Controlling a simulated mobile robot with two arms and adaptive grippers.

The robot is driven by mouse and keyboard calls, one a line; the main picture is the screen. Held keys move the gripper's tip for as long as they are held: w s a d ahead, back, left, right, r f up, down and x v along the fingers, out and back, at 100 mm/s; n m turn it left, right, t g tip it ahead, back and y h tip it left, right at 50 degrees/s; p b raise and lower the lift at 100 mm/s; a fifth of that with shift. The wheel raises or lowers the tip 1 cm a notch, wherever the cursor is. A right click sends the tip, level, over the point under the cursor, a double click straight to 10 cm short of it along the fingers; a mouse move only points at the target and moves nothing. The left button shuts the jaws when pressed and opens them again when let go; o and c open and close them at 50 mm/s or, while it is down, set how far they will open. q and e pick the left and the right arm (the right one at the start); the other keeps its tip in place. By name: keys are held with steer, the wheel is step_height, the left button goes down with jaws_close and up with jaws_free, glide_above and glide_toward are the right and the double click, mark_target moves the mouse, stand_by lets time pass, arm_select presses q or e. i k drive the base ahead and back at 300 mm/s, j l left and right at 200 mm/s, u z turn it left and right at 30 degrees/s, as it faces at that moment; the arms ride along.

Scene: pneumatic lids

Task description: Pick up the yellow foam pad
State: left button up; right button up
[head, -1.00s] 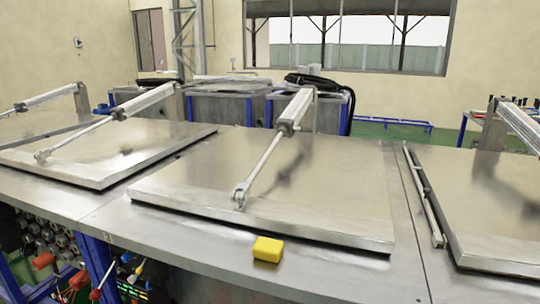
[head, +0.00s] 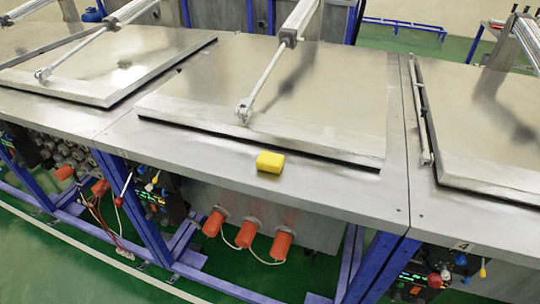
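The yellow foam pad (head: 270,162) is a small block in the head view. It lies on the bare front strip of the steel bench top (head: 222,158), just in front of the middle lid (head: 330,115). It is apart from the lid's front edge and nothing covers it. Neither of my grippers shows in the head view.
Flat steel lids with pneumatic cylinders (head: 292,35) cover the bench, including a left lid (head: 110,65) and a right lid (head: 480,120). Below the front edge are orange connectors (head: 247,233), blue frame legs (head: 375,265) and control panels. Green floor lies in front.

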mark_target(270, 162)
steer(key=k+l, duration=1.15)
steer(key=l, duration=0.1)
